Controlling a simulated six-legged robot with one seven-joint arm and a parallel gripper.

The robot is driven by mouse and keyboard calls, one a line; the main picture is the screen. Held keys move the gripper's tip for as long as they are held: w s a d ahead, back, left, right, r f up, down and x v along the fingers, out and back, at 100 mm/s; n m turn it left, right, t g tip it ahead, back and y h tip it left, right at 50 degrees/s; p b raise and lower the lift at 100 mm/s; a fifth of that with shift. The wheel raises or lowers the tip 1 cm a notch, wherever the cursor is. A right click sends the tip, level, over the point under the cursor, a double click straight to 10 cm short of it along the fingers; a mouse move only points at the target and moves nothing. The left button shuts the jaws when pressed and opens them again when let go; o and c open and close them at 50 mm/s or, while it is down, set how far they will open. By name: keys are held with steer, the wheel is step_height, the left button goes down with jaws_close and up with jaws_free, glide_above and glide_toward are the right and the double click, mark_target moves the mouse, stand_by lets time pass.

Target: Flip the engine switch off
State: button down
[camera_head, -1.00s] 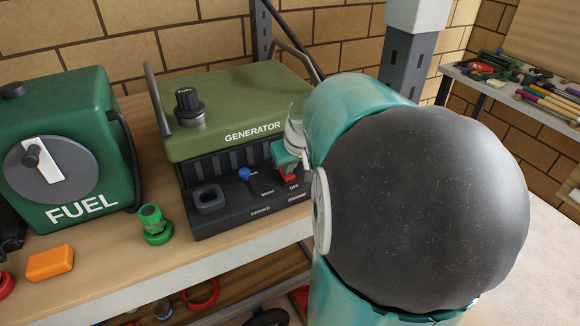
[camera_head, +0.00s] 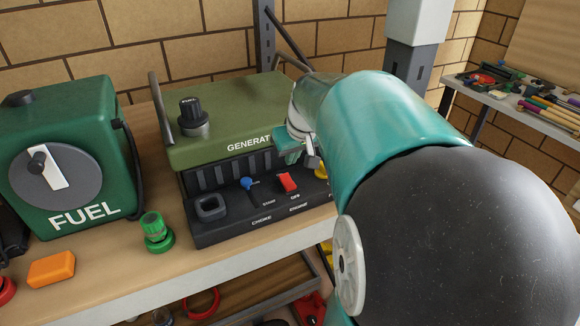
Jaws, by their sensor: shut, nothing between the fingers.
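The green generator (camera_head: 225,112) stands on the wooden bench. Its black front panel (camera_head: 225,225) carries a red engine switch (camera_head: 288,182), with the labels OFF and ENGINE just below it. The switch is tilted, but I cannot tell for certain which position it is in. My gripper (camera_head: 308,160) is just above and right of the switch, apart from it, with its fingers shut and empty. My arm hides the right end of the generator and part of its name. A blue-tipped choke lever (camera_head: 246,183) is left of the switch.
A yellow knob (camera_head: 321,171) is close right of the switch. A green fuel can (camera_head: 70,120), a green cap piece (camera_head: 155,232) and an orange block (camera_head: 51,268) are on the bench (camera_head: 200,262) to the left. A grey post (camera_head: 408,65) rises behind my arm.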

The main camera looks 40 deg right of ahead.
steer(key=s+a+r, duration=0.1)
steer(key=s+r, duration=0.3)
steer(key=r, duration=0.1)
steer(key=shift+s+a+r, duration=0.15)
steer(key=shift+a+r, duration=0.05)
steer(key=shift+r, duration=0.1)
steer(key=s+a+f+n, duration=0.1)
steer(key=s+a+f, duration=0.2)
steer(key=a, duration=0.9)
steer(key=s+a+f+n+t+y, duration=0.1)
steer(key=s+a+f+n, duration=0.1)
steer(key=a, duration=1.1)
steer(key=shift+s+a+f, duration=0.3)
steer(key=shift+s+f, duration=0.3)
steer(key=shift+s, duration=0.2)
